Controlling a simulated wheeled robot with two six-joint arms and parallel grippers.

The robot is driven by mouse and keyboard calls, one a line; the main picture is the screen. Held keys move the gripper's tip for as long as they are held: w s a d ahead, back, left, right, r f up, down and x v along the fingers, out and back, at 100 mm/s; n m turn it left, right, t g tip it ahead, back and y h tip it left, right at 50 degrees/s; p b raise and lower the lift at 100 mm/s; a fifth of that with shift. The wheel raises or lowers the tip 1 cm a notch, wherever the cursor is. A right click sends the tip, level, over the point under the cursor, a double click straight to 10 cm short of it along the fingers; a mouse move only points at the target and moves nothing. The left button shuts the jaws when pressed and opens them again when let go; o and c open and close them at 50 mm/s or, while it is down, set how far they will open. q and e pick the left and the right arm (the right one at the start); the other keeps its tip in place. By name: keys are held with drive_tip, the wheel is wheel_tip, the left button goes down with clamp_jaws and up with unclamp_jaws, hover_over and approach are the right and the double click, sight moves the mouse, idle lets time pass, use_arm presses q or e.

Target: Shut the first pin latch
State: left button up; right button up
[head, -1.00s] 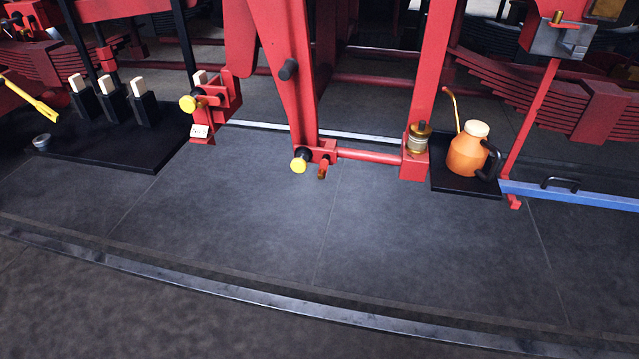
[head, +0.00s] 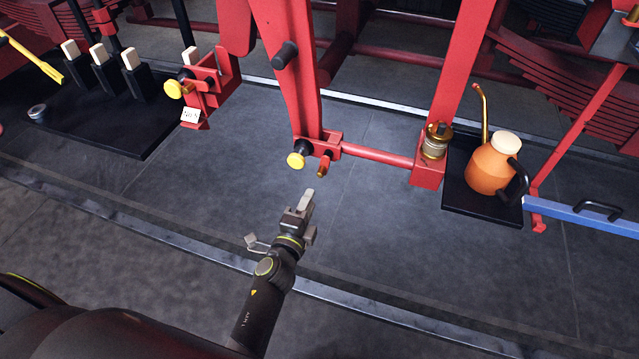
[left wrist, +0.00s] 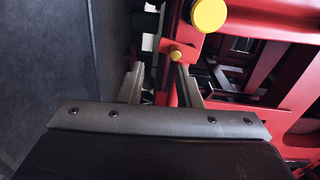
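Two pin latches with yellow knobs show in the head view; I cannot tell which is the first. The other (head: 173,89) is farther left on a red bracket with a white tag. My left gripper (head: 306,203) is just below and in front of the middle latch, apart from it. In the left wrist view its fingers (left wrist: 160,85) are apart, with the brass peg (left wrist: 176,54) ahead between them and a yellow knob (left wrist: 208,14) above. My right gripper is not seen.
An orange oil can (head: 492,165) stands on a black tray at the right, beside a brass cup (head: 436,140) on a red post. A blue bar (head: 570,213) lies farther right. A black board (head: 100,130) with upright blocks is at left. The floor in front is clear.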

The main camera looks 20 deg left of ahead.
sight(319, 176)
use_arm(q)
drive_tip(key=shift+m, duration=0.3)
drive_tip(key=w, duration=0.2)
drive_tip(key=w+r, duration=0.1)
drive_tip(key=w, duration=0.1)
drive_tip(key=w+r+b, duration=0.1)
drive_tip(key=shift+w+d, duration=0.25)
drive_tip(key=shift+w, duration=1.05)
clamp_jaws()
drive_tip(key=shift+a, duration=0.1)
idle(0.5)
